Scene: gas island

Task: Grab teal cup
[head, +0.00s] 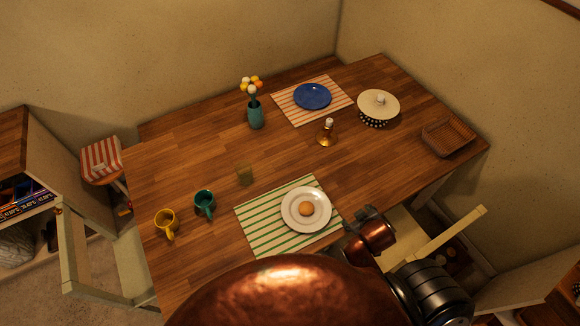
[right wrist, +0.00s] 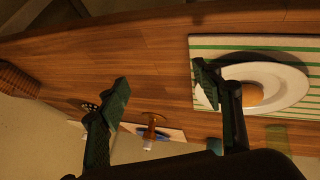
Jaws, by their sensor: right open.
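The teal cup (head: 204,203) stands upright on the left part of the wooden table (head: 185,150) in the head view, its handle toward the front. A yellow cup (head: 167,222) stands just left of it. My right gripper (head: 362,220) is at the front edge of the table, right of the white plate and far from the teal cup. In the right wrist view my right gripper (right wrist: 165,85) is open with nothing between its fingers. The teal cup does not show clearly in that view. My left gripper is not in view.
A glass (head: 244,175) stands near the teal cup. Chairs flank the table.

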